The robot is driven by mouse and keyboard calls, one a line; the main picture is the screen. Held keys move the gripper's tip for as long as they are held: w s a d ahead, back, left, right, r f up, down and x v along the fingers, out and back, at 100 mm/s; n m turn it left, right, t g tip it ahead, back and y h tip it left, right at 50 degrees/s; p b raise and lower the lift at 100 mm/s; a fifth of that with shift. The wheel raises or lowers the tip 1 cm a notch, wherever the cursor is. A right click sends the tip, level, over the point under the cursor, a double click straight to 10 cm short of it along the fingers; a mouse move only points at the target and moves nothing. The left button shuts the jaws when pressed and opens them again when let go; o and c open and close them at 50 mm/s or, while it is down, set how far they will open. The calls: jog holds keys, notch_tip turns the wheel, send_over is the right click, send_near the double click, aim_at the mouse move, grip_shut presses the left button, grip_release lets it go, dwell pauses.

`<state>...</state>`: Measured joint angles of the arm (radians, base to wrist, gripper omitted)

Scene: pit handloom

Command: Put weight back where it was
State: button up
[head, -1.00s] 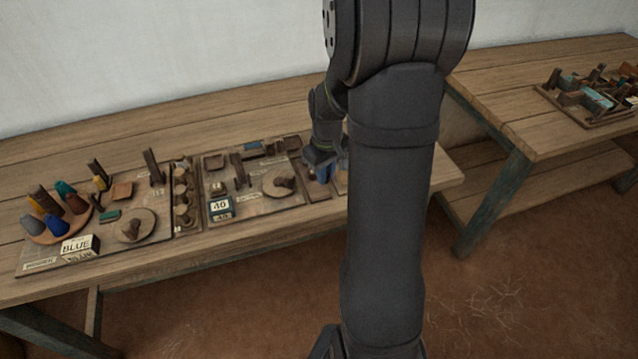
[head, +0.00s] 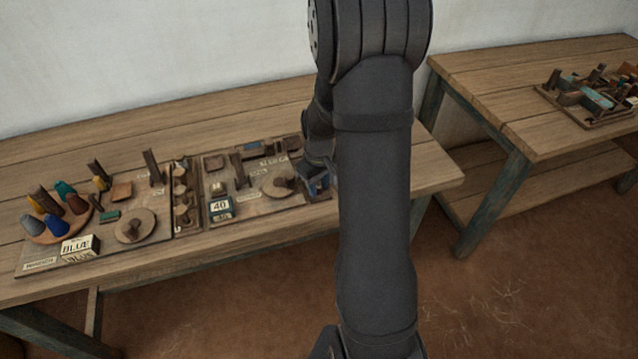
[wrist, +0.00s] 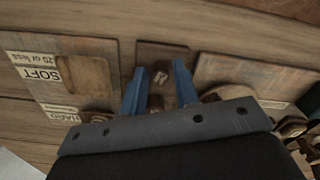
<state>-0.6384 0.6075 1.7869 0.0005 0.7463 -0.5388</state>
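Several small brass weights stand in a narrow dark rack (head: 187,225) between the two boards in the head view; brassy shapes (wrist: 291,127) also show at the right edge of the wrist view. A small pale metallic piece (head: 217,188) sits on the right board; I cannot tell if it is a weight. My gripper (head: 318,186) is low over the right end of that board. In the wrist view its blue fingers (wrist: 160,88) are apart, over a small dark plate (wrist: 148,52) with a small knob-like piece (wrist: 160,77). No grasped object is clear.
The right board (head: 262,206) holds a round disc (head: 279,185), upright posts and a "40" card (head: 220,206). The left board has coloured cones and a "BLUE" block (head: 80,246). A "SOFT" label (wrist: 37,72) marks a board in the wrist view. Another table (head: 535,110) stands right.

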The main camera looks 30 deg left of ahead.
aim_at(319, 188)
jog(key=shift+o, duration=0.7)
notch_tip(319, 188, up, 12)
jog(key=shift+r, duration=0.2)
notch_tip(319, 188, down, 12)
jog(key=shift+f, duration=0.1)
jog(key=shift+r, duration=1.8)
